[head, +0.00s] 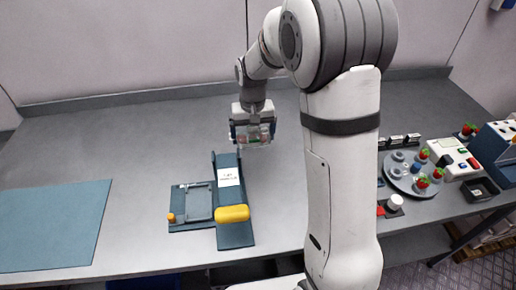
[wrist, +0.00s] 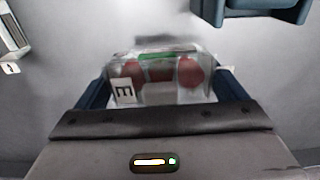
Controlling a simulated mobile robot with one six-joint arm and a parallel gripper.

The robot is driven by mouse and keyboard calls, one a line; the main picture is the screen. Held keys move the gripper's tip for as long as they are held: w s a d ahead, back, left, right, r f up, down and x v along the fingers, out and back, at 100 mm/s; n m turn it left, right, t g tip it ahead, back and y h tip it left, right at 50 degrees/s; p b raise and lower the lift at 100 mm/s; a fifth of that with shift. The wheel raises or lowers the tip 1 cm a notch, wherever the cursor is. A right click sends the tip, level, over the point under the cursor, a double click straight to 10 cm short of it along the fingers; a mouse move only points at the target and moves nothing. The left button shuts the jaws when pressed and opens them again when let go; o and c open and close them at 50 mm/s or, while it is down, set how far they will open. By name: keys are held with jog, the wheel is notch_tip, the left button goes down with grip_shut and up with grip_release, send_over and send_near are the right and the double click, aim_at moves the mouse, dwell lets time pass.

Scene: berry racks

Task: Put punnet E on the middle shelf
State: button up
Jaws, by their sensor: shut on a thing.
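My gripper (head: 253,132) is shut on a clear punnet (wrist: 160,78) with red berries inside and a white label reading E. The punnet sits between the two blue fingers in the wrist view, and its far side is blurred. In the head view the punnet (head: 252,141) hangs above the grey bench, just behind the blue stand with a white paper label. No middle shelf can be made out in either view.
A blue stand (head: 234,240) with a yellow roll (head: 232,213) is in front of my gripper. A blue mat (head: 50,225) lies at left. A round tray (head: 408,188) with strawberries and a white device (head: 452,155) stand at right. The back left bench is clear.

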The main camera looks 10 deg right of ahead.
aim_at(254, 159)
jog(key=shift+f+p, duration=0.3)
jog(key=shift+f, duration=3.05)
jog(key=shift+s, duration=0.1)
jog(key=o, duration=0.6)
jog(key=shift+f, duration=0.2)
jog(key=shift+c, duration=0.2)
jog(key=shift+o, duration=0.9)
jog(key=shift+r, duration=0.15)
